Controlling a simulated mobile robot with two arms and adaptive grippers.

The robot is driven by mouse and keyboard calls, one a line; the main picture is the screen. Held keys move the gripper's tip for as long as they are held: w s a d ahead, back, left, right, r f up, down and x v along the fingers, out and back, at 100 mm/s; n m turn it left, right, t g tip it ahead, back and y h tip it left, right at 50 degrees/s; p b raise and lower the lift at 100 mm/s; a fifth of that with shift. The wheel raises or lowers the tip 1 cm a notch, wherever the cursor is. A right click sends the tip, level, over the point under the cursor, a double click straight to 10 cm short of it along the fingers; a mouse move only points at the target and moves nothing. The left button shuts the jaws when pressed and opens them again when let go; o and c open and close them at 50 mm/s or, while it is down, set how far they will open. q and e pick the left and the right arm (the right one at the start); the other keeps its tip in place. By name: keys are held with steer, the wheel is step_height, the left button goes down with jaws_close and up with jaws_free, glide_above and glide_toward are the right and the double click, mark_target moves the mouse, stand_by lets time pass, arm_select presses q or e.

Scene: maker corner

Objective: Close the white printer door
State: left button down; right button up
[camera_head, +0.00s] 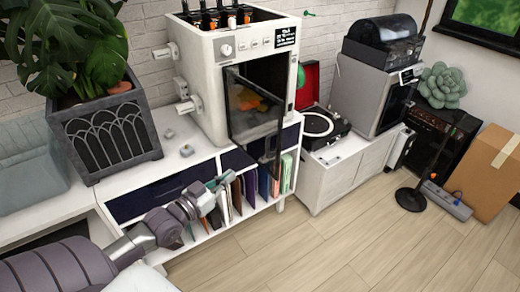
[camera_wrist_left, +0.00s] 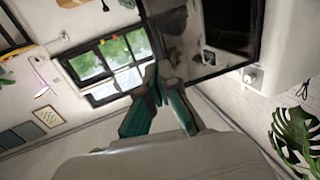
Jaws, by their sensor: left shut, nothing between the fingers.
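The white printer (camera_head: 205,80) stands on the white shelf cabinet near the centre of the head view. Its door (camera_head: 252,108) has a dark frame and a see-through pane, and it stands open, swung out toward the front. My left gripper (camera_head: 228,177) is shut and empty, in front of the cabinet, to the left of and below the door. In the left wrist view the shut fingers (camera_wrist_left: 158,85) show near the dark edge of the open door (camera_wrist_left: 190,40). I cannot tell whether they touch it. The white printer body (camera_wrist_left: 285,50) is at the right there. My right gripper is not in view.
A potted plant (camera_head: 105,130) stands on the cabinet left of the printer. Books (camera_head: 285,172) fill the cabinet's lower shelf. A turntable (camera_head: 320,125) sits on a low cabinet to the right. The wooden floor (camera_head: 340,245) in front is clear.

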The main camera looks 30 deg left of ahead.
arm_select(q)
steer(key=p, duration=0.1)
glide_toward(267, 149)
steer(key=w, duration=0.4)
steer(key=w+p, duration=0.1)
steer(key=w, duration=0.1)
steer(key=shift+w+d, duration=0.15)
steer(key=shift+d, duration=0.15)
steer(key=shift+w+f, duration=0.2)
steer(key=shift+w, duration=0.35)
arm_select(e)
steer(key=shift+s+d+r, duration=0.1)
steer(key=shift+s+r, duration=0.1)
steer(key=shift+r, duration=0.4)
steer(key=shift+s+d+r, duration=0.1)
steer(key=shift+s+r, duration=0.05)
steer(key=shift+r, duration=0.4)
arm_select(q)
steer(key=shift+d, duration=0.1)
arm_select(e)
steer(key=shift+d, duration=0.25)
